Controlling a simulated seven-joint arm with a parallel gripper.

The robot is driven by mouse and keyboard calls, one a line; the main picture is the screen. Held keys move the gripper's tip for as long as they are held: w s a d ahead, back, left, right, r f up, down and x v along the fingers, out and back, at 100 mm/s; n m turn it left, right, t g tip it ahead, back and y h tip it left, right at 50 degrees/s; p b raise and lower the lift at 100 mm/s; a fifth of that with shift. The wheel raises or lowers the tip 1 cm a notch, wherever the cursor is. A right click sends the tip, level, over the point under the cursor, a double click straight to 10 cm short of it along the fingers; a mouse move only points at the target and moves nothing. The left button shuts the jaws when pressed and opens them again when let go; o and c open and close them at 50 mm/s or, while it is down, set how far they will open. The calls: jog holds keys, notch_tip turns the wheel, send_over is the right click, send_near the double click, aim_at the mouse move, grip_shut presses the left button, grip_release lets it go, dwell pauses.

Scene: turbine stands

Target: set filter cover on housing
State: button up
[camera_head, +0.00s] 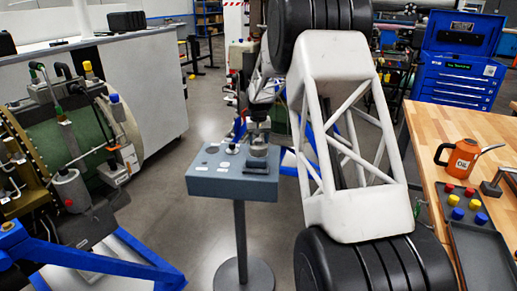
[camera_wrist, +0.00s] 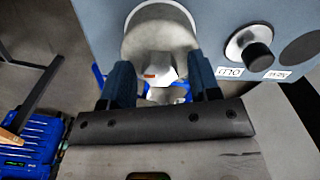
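My gripper (camera_head: 258,121) is over the right part of a blue-grey stand top (camera_head: 208,186), pointing down. In the wrist view its two dark blue fingers (camera_wrist: 163,78) are apart, one on each side of a pale grey metal piece (camera_wrist: 158,62). I cannot tell whether they touch it. A round metal part with a light rim (camera_wrist: 160,20) shows beyond it on the stand. In the head view a metal, round part (camera_head: 258,150) sits under my gripper on a dark base (camera_head: 257,166). Where cover and housing meet is not clear.
The stand has a black knob (camera_wrist: 258,55) and labels beside the metal part. A white truss frame with black rollers (camera_head: 350,150) stands close on the right. A wooden bench (camera_head: 440,122) holds an orange oil can (camera_head: 461,158). A green turbine (camera_head: 80,145) is at left.

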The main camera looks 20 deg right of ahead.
aim_at(258, 140)
jog(key=shift+s+f, duration=0.1)
jog(key=shift+f, duration=0.3)
grip_shut()
jog(key=shift+r, duration=0.4)
jog(key=shift+r, duration=0.5)
jog(key=shift+r, duration=0.3)
jog(key=shift+r, duration=0.75)
